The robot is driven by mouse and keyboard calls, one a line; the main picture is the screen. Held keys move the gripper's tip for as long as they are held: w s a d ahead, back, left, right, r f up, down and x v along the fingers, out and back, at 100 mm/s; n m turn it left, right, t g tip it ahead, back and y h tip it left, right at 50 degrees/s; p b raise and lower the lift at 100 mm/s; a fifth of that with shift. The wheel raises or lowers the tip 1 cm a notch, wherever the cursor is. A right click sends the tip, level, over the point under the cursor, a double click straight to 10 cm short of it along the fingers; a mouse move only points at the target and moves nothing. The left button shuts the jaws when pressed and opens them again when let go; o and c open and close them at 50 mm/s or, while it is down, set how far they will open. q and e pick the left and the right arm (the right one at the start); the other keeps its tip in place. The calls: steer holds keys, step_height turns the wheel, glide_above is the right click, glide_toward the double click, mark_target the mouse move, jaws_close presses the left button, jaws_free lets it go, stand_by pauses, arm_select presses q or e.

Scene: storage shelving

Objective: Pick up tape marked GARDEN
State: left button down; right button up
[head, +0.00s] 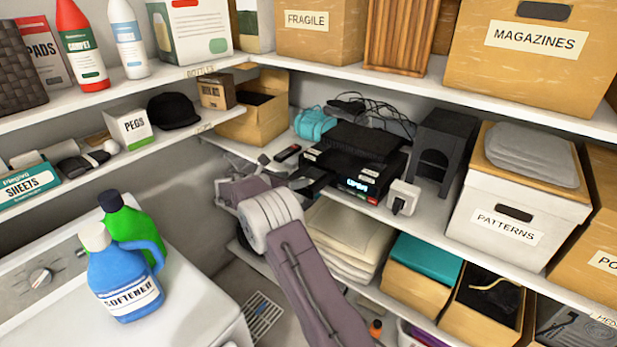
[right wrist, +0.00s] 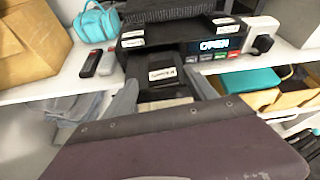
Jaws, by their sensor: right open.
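A black tape (right wrist: 163,82) with a small pale label shows in the right wrist view, at the front of the black player (right wrist: 215,55) with a lit display. The label is too small to read surely. My right gripper (right wrist: 162,84) is open, with one grey finger on each side of the tape; I cannot tell whether they touch it. In the head view my right gripper (head: 292,175) reaches in at the left front of the player (head: 352,165), and the tape is hard to make out there. My left gripper is out of view.
A white plug adapter (head: 403,197) stands right of the player. A dark remote (head: 287,153) and a teal bag (head: 315,122) lie left and behind. Below are folded linens (head: 345,240) and open boxes. Softener bottles (head: 122,270) stand on the washer at left.

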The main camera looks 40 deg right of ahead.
mark_target(311, 177)
steer(key=d+p, duration=0.1)
steer(key=d+f, duration=0.1)
steer(key=d, duration=0.1)
steer(key=shift+p, duration=0.35)
steer(key=shift+w+d+f, duration=0.2)
steer(key=shift+d+f, duration=0.05)
steer(key=shift+d, duration=0.05)
steer(key=p+x, duration=0.2)
steer(key=x, duration=0.2)
steer(key=shift+w+d+f+p, duration=0.15)
steer(key=shift+d+f+p, duration=0.15)
steer(key=shift+p, duration=0.05)
steer(key=shift+d+f, duration=0.1)
steer(key=shift+f, duration=0.05)
steer(key=c, duration=1.2)
